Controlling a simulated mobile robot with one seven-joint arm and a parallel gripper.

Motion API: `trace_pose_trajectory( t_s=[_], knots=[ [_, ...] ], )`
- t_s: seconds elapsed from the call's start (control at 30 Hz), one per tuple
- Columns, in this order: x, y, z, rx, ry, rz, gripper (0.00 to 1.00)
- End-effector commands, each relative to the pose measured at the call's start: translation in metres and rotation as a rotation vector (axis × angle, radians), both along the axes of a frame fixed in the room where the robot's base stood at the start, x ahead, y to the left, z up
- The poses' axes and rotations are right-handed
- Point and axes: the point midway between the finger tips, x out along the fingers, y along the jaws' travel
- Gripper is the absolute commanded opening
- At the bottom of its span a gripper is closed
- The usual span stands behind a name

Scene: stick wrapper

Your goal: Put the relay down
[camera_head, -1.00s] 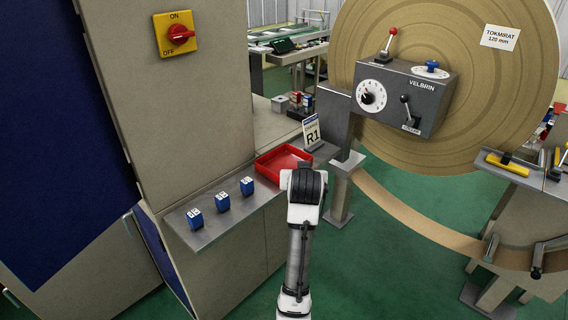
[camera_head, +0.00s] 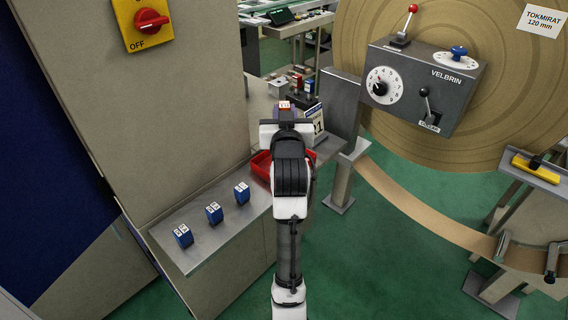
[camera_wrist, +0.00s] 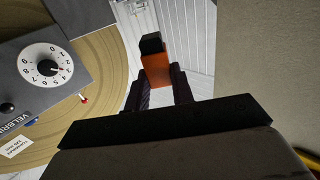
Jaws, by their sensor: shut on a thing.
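An orange-red relay with a black end (camera_wrist: 154,66) is between the fingers of my gripper (camera_wrist: 160,84) in the wrist view. My gripper is shut on it and holds it up in the air. In the head view the relay's red and white end (camera_head: 285,104) shows just above my gripper (camera_head: 286,118). My arm hides most of the relay there. A red tray (camera_head: 261,165) lies on the metal shelf behind my arm, and is partly hidden by it.
Three blue relays (camera_head: 214,213) stand in a row on the metal shelf (camera_head: 208,238). An R1 sign (camera_head: 313,124) stands by the tray. A grey control box (camera_head: 428,85) with dial and levers is at the right, before a large brown roll (camera_head: 490,120).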

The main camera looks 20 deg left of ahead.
Motion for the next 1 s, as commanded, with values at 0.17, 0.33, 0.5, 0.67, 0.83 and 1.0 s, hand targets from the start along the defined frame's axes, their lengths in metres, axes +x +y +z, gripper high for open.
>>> trace_pose_trajectory(
  t_s=[0.17,0.33,0.5,0.67,0.83,1.0],
  knots=[
    [-0.001,0.001,-0.048,-0.006,0.010,0.002,0.00],
    [-0.001,0.000,-0.092,-0.006,0.010,0.001,0.00],
    [-0.001,0.000,-0.123,-0.003,0.004,0.001,0.00],
    [0.000,0.000,-0.136,-0.001,0.003,0.000,0.00],
    [0.000,0.001,-0.160,-0.003,0.005,0.002,0.00],
    [0.000,0.000,-0.176,-0.002,0.002,0.001,0.00]
  ],
)
